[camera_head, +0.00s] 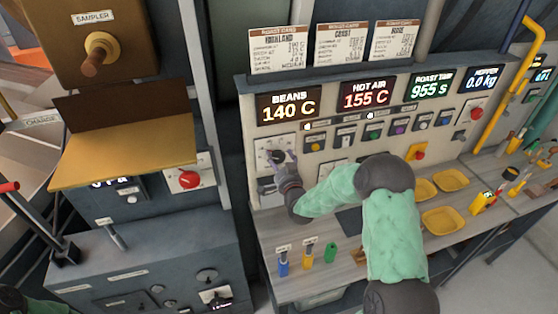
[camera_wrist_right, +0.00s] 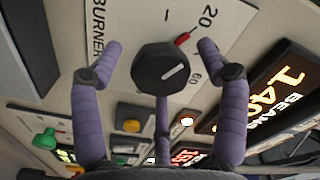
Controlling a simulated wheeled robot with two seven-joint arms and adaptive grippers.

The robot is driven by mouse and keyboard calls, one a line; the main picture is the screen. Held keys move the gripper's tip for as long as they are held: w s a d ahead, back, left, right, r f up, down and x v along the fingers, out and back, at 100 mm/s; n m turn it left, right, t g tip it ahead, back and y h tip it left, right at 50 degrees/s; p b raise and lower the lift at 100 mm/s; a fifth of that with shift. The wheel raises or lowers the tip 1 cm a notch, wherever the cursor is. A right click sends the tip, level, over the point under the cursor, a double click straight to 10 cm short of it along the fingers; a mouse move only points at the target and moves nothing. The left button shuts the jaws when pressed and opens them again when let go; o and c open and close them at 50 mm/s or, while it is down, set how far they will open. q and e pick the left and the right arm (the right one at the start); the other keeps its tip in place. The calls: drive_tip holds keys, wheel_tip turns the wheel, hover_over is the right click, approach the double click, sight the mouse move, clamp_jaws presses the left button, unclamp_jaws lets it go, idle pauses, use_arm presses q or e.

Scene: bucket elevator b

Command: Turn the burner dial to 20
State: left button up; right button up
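The burner dial (camera_wrist_right: 160,70) is a round black knob with a white line on its face, on a white plate (camera_wrist_right: 235,20) marked BURNER, 20 and 60. A red mark (camera_wrist_right: 182,38) at the dial's edge lies toward the 20. My right gripper (camera_wrist_right: 158,48) has its purple fingers spread on either side of the dial, with visible gaps and another finger below it.
Displays read BEANS 140 C (camera_head: 289,107) and HOT AIR 155 C (camera_head: 368,95). Several small buttons line the panel right of the dial. Yellow trays (camera_head: 445,220) and small tools stand on the bench below.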

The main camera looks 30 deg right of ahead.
drive_tip(key=v, duration=1.2)
idle(0.5)
